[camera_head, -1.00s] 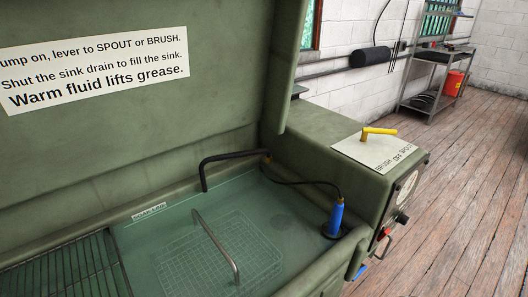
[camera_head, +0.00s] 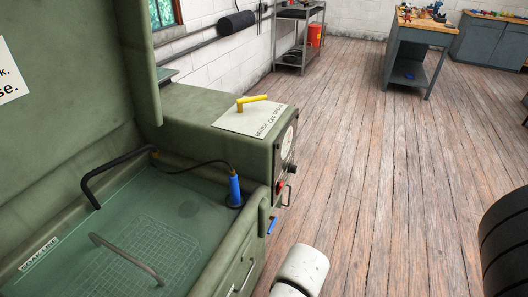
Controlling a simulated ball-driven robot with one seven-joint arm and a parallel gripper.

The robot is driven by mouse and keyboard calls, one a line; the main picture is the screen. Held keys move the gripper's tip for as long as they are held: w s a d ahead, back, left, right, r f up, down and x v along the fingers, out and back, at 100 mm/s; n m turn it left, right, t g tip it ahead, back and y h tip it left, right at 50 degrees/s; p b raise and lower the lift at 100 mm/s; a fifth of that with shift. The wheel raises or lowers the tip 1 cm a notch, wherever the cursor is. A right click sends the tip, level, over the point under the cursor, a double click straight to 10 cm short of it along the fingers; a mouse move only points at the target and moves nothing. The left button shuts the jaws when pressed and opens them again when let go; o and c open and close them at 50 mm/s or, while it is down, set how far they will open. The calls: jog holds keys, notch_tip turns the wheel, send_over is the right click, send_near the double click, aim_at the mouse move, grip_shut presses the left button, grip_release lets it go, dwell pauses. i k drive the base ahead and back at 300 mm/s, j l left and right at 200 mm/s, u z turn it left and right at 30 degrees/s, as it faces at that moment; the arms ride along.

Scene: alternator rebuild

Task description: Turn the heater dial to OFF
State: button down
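The green parts washer (camera_head: 195,123) stands at the left, its lid raised and its sink full of fluid. Its right-hand panel is seen at a steep angle. On it are a round pale face (camera_head: 287,141), a black knob (camera_head: 292,169) below it, and a red part (camera_head: 281,187) lower down. The black knob may be the heater dial; its markings and setting cannot be read from here. My gripper is out of view. A white rounded part (camera_head: 302,268), which looks like my arm, shows at the bottom, in front of the washer and apart from the panel.
A yellow lever (camera_head: 253,100) sits on the washer's top by a BRUSH/OFF/SPOUT plate. A black spout (camera_head: 103,176) and a blue-handled brush (camera_head: 235,191) are at the sink. The plank floor (camera_head: 380,170) right of the washer is open. A workbench (camera_head: 412,55) stands farther back.

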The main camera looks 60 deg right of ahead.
aim_at(292, 168)
jog(key=k+l+z, duration=0.15)
jog(key=l, duration=0.35)
jog(key=k+l+z, duration=0.15)
jog(key=l, duration=0.35)
jog(key=l+z, duration=0.15)
jog(key=l, duration=0.35)
